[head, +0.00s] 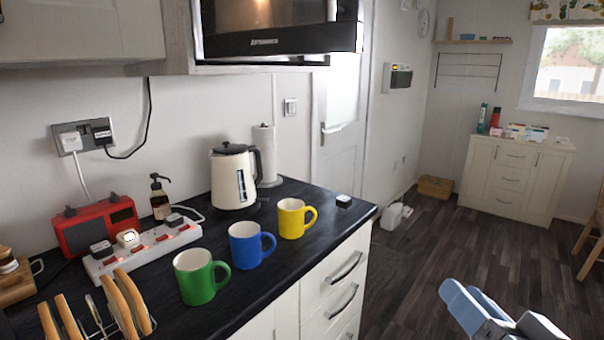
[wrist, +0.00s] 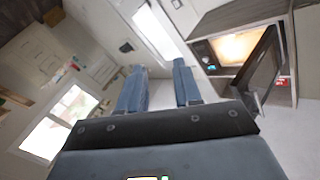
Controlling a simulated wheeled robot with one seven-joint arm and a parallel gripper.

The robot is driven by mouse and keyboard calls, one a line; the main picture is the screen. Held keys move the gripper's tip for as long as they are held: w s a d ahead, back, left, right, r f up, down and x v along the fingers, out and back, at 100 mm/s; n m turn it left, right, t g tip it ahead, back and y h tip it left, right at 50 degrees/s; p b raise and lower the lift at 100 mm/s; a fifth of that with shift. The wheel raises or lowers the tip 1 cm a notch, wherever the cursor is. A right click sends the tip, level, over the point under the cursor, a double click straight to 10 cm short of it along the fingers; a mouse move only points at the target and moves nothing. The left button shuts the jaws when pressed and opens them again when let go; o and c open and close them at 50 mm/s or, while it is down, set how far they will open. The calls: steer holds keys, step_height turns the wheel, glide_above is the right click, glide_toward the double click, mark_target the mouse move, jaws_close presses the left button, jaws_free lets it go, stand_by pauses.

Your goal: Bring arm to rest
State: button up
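My gripper shows at the lower right of the head view (head: 490,312), over the dark floor and apart from the counter. In the wrist view my gripper (wrist: 160,90) has its two blue fingers spread, with nothing between them. Three mugs stand upright in a row on the black counter (head: 235,298): a green mug (head: 196,277), a blue mug (head: 248,245) and a yellow mug (head: 293,218). My gripper touches none of them.
A kettle (head: 233,176), a white power strip (head: 140,247), a red radio (head: 96,226) and a toast rack (head: 100,312) crowd the counter's back and left. A microwave (head: 275,30) hangs above. The floor (head: 440,250) right of the counter is mostly clear, towards a white cabinet (head: 515,178).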

steer(key=s+f+h, duration=0.1)
steer(key=s+f, duration=0.6)
steer(key=s, duration=0.1)
steer(key=s+f+n+g, duration=0.1)
steer(key=s+f, duration=0.1)
steer(key=s, duration=1.1)
steer(key=s+f+n+g+h, duration=0.1)
steer(key=s+f+n, duration=0.1)
steer(key=s, duration=1)
steer(key=shift+s+d+f+n+g, duration=0.3)
steer(key=shift+s+d+f+g, duration=0.1)
steer(key=shift+f, duration=0.15)
